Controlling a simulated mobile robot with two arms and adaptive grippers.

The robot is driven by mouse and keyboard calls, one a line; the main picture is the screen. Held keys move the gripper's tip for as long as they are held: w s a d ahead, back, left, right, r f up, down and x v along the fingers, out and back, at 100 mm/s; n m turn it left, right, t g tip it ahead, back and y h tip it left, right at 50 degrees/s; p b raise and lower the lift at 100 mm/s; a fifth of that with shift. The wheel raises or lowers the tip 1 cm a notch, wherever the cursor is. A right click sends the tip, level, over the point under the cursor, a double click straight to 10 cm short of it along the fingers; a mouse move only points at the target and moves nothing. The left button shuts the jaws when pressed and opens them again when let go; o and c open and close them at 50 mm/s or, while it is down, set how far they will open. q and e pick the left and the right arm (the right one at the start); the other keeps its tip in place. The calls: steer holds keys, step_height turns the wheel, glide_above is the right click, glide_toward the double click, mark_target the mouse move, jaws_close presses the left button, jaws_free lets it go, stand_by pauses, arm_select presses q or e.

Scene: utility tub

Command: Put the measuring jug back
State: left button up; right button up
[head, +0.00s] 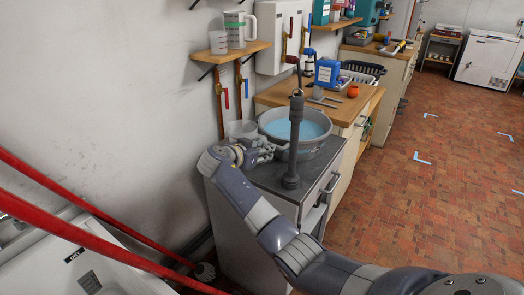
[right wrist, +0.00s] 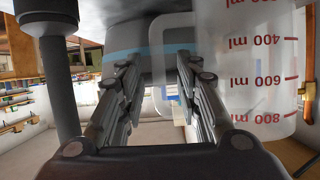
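The measuring jug (right wrist: 255,60) is translucent white with red ml marks and fills the right of the right wrist view, its numbers upside down. In the head view the jug (head: 242,128) stands on the grey worktop beside the metal tub (head: 318,146) of blue water, partly hidden by my arm. My right gripper (right wrist: 157,65) is open at the jug's handle (right wrist: 158,60). The handle appears between the two parted fingers; I cannot tell whether they touch it. My right gripper (head: 268,150) also shows in the head view. My left gripper is not in view.
A dark upright pipe (head: 294,140) stands in front of the tub. A blue container (head: 327,72) stands on the wooden counter (head: 283,94). Red bars cross the lower left.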

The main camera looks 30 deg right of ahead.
steer(key=shift+r, duration=0.1)
steer(key=b+v, duration=0.1)
steer(key=v, duration=1.1)
step_height(320, 180, down, 27)
steer(key=s+a+n+y, duration=0.2)
steer(key=a+n+y, duration=0.15)
steer(key=n, duration=0.55)
steer(key=s+a+f+n+g+y, duration=0.1)
steer(key=s+f+n+y, duration=0.1)
steer(key=s+f, duration=0.7)
steer(key=s+a+f+n+y, duration=0.2)
steer(key=s+f+y, duration=0.15)
steer(key=f, duration=0.85)
steer(key=s+a+f+n+g+y, duration=0.1)
steer(key=s+f, duration=0.6)
steer(key=s, duration=0.4)
steer(key=s+a+f+n+g+y, duration=0.1)
steer(key=s+f+n, duration=0.1)
steer(key=s+f, duration=0.7)
steer(key=s+f+g+y, duration=0.1)
steer(key=s+f, duration=0.2)
steer(key=s, duration=1.8)
steer(key=shift+s+a+y, duration=0.3)
steer(key=shift+s, duration=0.1)
